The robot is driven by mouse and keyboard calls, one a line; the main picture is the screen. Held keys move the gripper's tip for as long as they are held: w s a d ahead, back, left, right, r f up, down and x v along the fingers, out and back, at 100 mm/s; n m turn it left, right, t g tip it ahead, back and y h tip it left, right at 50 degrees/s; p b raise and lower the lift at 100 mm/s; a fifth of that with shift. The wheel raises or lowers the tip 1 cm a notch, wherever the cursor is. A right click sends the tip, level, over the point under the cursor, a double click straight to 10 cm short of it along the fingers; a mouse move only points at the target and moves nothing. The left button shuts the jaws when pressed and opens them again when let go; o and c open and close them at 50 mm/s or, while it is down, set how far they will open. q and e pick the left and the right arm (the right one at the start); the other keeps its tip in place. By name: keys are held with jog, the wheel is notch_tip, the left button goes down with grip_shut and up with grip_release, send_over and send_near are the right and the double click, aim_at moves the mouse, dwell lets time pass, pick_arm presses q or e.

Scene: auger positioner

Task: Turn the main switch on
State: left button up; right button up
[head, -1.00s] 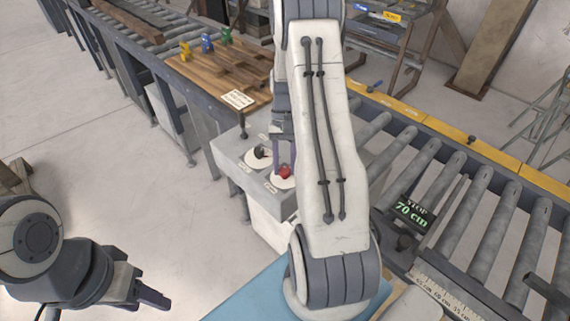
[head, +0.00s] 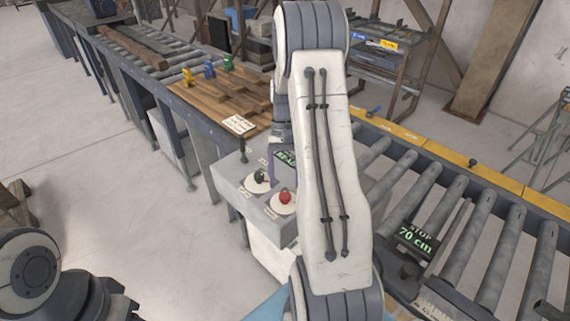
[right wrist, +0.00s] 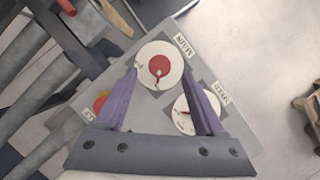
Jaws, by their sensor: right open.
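The main switch (right wrist: 159,66) is a red rotary knob on a white disc, with the label MAIN beside it in the right wrist view. In the head view its red knob (head: 285,197) shows on top of the grey control box (head: 232,178). My right gripper (right wrist: 159,75) is open, its two purple fingers apart and pointing at the box. The knob appears between the fingertips in the wrist view; I cannot tell whether they touch. In the head view my arm hides most of this gripper. My left gripper (head: 122,307) is partly cut off at the bottom left.
A red and yellow button (right wrist: 100,101) is beyond the other finger. A roller conveyor (head: 440,215) lies right; open floor (head: 130,220) lies left.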

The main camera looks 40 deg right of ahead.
jog(key=b+v, duration=0.1)
jog(key=v, duration=0.6)
jog(key=shift+f, duration=0.1)
jog(key=s+a+n+t+h+b, duration=0.15)
jog(key=a+n, duration=0.25)
jog(key=a, duration=0.8)
jog(key=s+a+n+h+b, duration=0.15)
jog(key=a+n, duration=0.25)
jog(key=a, duration=0.8)
jog(key=s+a+f+n+t+b, duration=0.1)
jog(key=s+a+f+n, duration=0.1)
jog(key=s+a, duration=0.3)
jog(key=s+a+f+n+t+y+b, duration=0.1)
jog(key=s+a+n, duration=0.4)
jog(key=s, duration=0.6)
jog(key=shift+s+f+b, duration=0.2)
jog(key=shift+f+b, duration=0.2)
jog(key=shift+b, duration=0.1)
jog(key=shift+s, duration=0.15)
jog(key=shift+c, duration=0.3)
